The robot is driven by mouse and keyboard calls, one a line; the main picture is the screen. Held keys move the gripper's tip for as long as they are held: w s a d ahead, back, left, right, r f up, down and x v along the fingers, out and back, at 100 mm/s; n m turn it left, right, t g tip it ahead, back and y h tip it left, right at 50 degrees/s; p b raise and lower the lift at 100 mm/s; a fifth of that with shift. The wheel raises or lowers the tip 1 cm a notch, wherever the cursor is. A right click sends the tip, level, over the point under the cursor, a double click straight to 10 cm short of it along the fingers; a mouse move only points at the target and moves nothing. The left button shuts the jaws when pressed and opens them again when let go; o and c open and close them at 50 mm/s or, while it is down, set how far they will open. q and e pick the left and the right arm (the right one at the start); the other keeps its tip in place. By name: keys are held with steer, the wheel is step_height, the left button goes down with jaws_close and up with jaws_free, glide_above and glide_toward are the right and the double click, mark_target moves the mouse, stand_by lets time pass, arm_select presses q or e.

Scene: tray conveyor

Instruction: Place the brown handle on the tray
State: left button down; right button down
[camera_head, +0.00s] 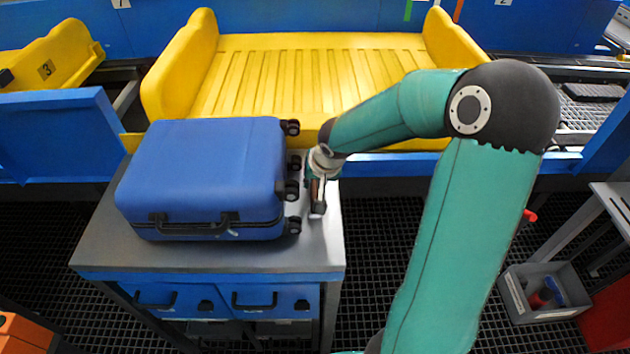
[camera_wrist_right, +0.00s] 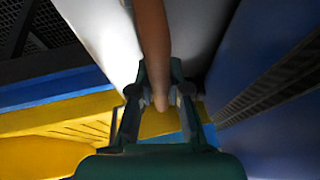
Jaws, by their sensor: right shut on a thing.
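The brown handle (camera_wrist_right: 153,45) is a long, smooth bar held between the fingers of my right gripper (camera_wrist_right: 160,85) in the right wrist view. In the head view, my right gripper (camera_head: 317,180) is low over the right end of the grey cabinet top, just right of the blue suitcase's wheels. A small brown part of the handle (camera_head: 317,190) shows there; most of it is hidden by the gripper. The yellow tray (camera_head: 320,41) lies behind the cabinet, with raised side walls and a ribbed floor that looks empty. My left gripper is not in view.
The blue suitcase (camera_head: 205,165) lies on the grey cabinet top (camera_head: 105,240), close to my right gripper. A blue rail (camera_head: 375,168) runs along the tray's near side. Another yellow tray (camera_head: 60,58) is at far left. A grey bin (camera_head: 530,308) stands on the floor at right.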

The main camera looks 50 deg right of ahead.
steer(key=c, duration=1.1)
jaws_free()
steer(key=shift+f, duration=0.15)
steer(key=shift+c, duration=0.2)
